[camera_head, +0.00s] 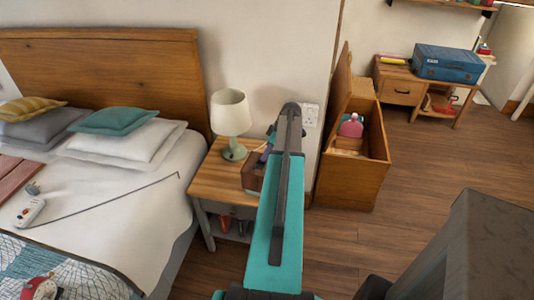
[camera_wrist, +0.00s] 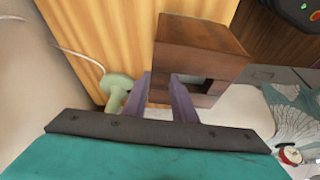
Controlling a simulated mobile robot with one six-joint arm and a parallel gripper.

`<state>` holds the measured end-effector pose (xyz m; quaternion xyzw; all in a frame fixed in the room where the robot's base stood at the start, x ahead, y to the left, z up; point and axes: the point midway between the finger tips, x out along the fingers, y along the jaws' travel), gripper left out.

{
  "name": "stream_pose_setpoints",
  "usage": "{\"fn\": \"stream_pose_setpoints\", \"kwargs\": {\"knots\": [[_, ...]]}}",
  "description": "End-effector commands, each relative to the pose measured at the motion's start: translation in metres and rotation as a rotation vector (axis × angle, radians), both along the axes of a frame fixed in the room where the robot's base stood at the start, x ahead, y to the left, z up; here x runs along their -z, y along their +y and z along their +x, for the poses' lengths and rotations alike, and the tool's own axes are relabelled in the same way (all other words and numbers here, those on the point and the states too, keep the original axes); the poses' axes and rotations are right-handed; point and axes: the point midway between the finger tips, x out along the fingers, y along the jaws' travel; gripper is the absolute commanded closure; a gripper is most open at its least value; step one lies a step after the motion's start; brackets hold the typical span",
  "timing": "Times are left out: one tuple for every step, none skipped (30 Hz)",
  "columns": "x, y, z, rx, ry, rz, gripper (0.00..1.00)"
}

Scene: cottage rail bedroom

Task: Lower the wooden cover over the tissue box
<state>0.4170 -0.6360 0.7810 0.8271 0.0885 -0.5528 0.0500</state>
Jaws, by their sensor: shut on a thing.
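The dark brown wooden cover (camera_head: 251,179) is at the right part of the nightstand top, partly hidden by my arm in the head view. In the wrist view the cover (camera_wrist: 203,42) shows as a box shape with an opening in its near side. My gripper (camera_wrist: 160,88) has two purple fingers at that near side, shut on the cover's wall. In the head view my gripper (camera_head: 263,158) is mostly behind my arm. I cannot make out the tissue box; it may be hidden by the cover. I cannot tell whether the cover touches the nightstand.
The wooden nightstand (camera_head: 212,181) holds a lamp (camera_head: 231,117) with a green base, left of the cover. A bed (camera_head: 120,215) stands on the left. An open wooden chest (camera_head: 350,180) stands to the right. The wall is close behind the nightstand.

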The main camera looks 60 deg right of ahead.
Motion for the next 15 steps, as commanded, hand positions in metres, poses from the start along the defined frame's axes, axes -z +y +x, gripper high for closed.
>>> {"fn": "stream_pose_setpoints", "kwargs": {"knots": [[0.0012, 0.0, 0.0002, 0.0, -0.001, 0.0, 1.0], [0.0018, 0.0, 0.0002, 0.0, -0.001, 0.0, 1.0], [0.0024, 0.0, 0.0002, 0.0, -0.001, 0.0, 1.0], [0.0028, 0.0, 0.0002, 0.0, -0.001, 0.0, 1.0], [0.0034, 0.0, 0.0002, 0.0, -0.001, 0.0, 1.0], [0.004, 0.0, 0.0003, 0.0, -0.001, 0.0, 1.0], [0.0045, 0.0, 0.0003, 0.0, -0.001, 0.0, 1.0], [0.005, 0.0, 0.0002, 0.0, -0.001, 0.0, 1.0], [0.0057, 0.0, 0.0002, 0.0, -0.001, 0.0, 1.0], [0.0062, 0.0, 0.0003, 0.0, -0.001, 0.0, 1.0], [0.0066, 0.0, 0.0003, 0.0, -0.001, 0.0, 1.0], [0.0073, 0.0001, 0.0002, 0.0, -0.001, 0.0, 1.0], [0.0078, 0.0, 0.0003, 0.0, -0.001, 0.0, 1.0], [0.0082, 0.0, 0.0003, 0.0, -0.001, 0.0, 1.0], [0.0089, 0.0, 0.0003, 0.0, -0.001, 0.0, 1.0]]}}
